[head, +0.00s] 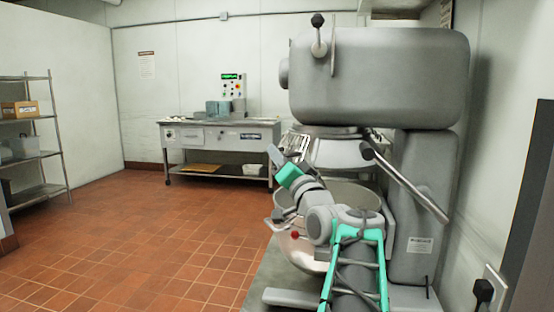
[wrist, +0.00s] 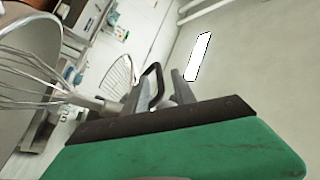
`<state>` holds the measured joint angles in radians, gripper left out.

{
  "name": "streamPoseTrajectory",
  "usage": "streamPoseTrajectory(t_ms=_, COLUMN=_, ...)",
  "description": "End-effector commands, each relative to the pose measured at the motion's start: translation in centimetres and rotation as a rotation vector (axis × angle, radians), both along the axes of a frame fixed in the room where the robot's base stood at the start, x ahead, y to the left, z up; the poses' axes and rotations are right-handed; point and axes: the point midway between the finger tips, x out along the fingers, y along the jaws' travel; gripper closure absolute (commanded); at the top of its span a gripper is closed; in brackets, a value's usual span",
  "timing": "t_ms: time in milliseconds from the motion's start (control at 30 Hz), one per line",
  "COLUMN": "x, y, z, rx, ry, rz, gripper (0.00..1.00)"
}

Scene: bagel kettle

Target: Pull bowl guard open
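The bowl guard (head: 338,152) is a silvery ring under the head of the large grey mixer (head: 380,80), above the steel bowl (head: 350,195). My gripper (head: 285,150) is raised at the left front of the guard, with its green body below the fingers. Contact with the guard cannot be told. My arm hides part of the bowl.
A lever (head: 405,182) with a dark knob slants down on the mixer's right. A steel table (head: 220,135) with a control box stands at the back. A wire shelf (head: 35,145) stands at the far left. The tiled floor (head: 140,240) left of the mixer is clear.

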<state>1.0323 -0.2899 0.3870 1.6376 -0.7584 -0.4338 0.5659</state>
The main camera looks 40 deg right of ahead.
Motion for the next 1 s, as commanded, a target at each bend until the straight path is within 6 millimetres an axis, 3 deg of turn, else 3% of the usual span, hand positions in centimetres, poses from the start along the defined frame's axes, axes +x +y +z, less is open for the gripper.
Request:
streamPoseTrajectory(t_ms=133, x=1.54, y=-0.45, z=0.40, rx=0.000, ry=0.002, rz=0.001, gripper=0.68)
streamPoseTrajectory(t_ms=400, x=1.69, y=-0.55, z=0.54, rx=0.000, ry=0.001, rz=-0.001, gripper=0.69)
streamPoseTrajectory(t_ms=767, x=1.67, y=-0.49, z=0.59, rx=-0.002, ry=0.001, rz=-0.001, gripper=0.99)
streamPoseTrajectory(t_ms=1000, x=1.65, y=-0.45, z=0.72, rx=-0.004, ry=-0.001, rz=0.000, gripper=1.00)
